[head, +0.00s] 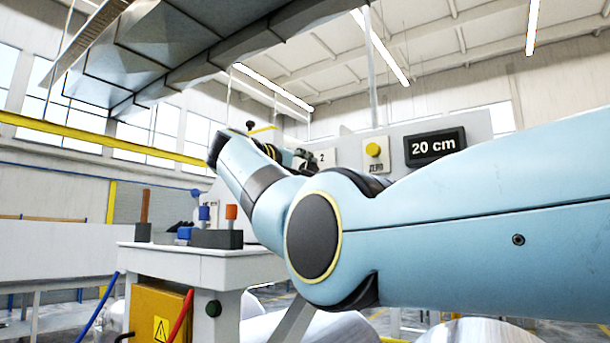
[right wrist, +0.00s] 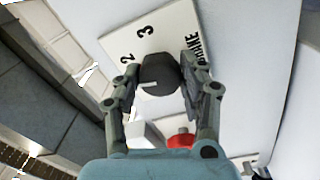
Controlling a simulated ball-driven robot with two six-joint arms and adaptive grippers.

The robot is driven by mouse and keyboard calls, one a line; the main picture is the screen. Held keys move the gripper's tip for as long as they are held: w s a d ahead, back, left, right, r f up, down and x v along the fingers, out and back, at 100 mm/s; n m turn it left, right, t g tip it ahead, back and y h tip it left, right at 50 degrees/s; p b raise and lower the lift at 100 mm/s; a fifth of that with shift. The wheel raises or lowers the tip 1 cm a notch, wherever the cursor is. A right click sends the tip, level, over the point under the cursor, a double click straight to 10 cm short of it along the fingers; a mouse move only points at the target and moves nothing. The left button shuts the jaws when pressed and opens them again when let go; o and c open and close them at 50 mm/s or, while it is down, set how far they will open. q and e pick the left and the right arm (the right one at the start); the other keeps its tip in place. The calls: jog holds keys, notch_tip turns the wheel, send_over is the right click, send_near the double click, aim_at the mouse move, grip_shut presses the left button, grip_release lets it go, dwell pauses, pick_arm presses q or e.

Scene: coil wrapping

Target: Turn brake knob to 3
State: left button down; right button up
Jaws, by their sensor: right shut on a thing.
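The brake knob (right wrist: 158,74) is a dark round knob with a white pointer line, in the right wrist view. It sits on a white dial plate (right wrist: 165,32) that shows 2, 3 and partly covered lettering. The pointer lies toward the left of that picture, below the 2 and away from the 3. My right gripper (right wrist: 162,82) is shut on the knob, one finger on each side. In the head view my right gripper (head: 298,160) is small beside the plate's 2 (head: 322,158), and the knob is mostly hidden. My left gripper is not in view.
A yellow button (head: 373,150) and a display reading 20 cm (head: 435,147) are on the panel right of the plate. A red button (right wrist: 181,140) is below the knob. A white table (head: 180,255) carries blocks and coloured tools. My right arm covers much of the head view.

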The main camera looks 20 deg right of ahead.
jog(key=shift+w+a+f+m+g, duration=0.1)
jog(key=shift+m, duration=2.5)
jog(key=shift+s+f+m+g, duration=0.1)
jog(key=shift+f+m, duration=0.05)
jog(key=shift+m, duration=2.45)
jog(key=shift+w+a+f+m+g, duration=0.1)
jog(key=shift+m, duration=2.5)
jog(key=o, duration=1.2)
jog(key=shift+r, duration=0.2)
